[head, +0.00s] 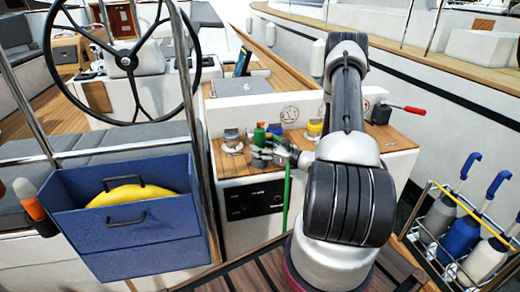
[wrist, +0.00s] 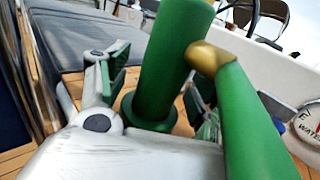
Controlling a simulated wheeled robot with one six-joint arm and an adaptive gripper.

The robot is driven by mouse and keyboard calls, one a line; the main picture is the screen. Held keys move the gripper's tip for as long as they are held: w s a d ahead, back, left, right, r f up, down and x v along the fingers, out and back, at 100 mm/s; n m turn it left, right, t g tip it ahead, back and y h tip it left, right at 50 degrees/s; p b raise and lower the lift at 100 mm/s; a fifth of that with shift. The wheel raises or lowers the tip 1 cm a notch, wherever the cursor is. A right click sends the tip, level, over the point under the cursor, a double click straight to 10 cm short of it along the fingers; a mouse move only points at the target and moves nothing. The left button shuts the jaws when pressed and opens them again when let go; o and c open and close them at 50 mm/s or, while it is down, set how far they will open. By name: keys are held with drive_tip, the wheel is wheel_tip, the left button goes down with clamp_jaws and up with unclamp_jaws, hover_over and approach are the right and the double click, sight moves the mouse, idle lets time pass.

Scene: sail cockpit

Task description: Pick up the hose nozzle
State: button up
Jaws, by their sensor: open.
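The hose nozzle (wrist: 168,65) is a thick green upright body with a flared foot, seen large in the wrist view. A brass joint (wrist: 208,58) on its side leads to a green hose (wrist: 245,125). In the head view the nozzle (head: 260,135) is small on the wooden top of the console, and the hose (head: 287,190) hangs down its front. My gripper (head: 276,152) is open at the nozzle. In the wrist view its green-padded fingers (wrist: 158,88) lie on either side of the nozzle; whether they touch it cannot be told. The right finger is partly hidden.
Grey (head: 231,137) and yellow (head: 314,128) round fittings share the console top (head: 395,138), with a red-handled lever (head: 402,108) at right. A blue bin (head: 140,240) holds a yellow coil (head: 132,193). A bottle rack (head: 450,270) stands right. A steering wheel (head: 125,60) is behind.

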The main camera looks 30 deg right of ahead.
clamp_jaws()
idle(0.3)
drive_tip(key=shift+r, duration=0.1)
wheel_tip(320, 180, up, 13)
drive_tip(key=shift+f, duration=0.1)
idle(0.6)
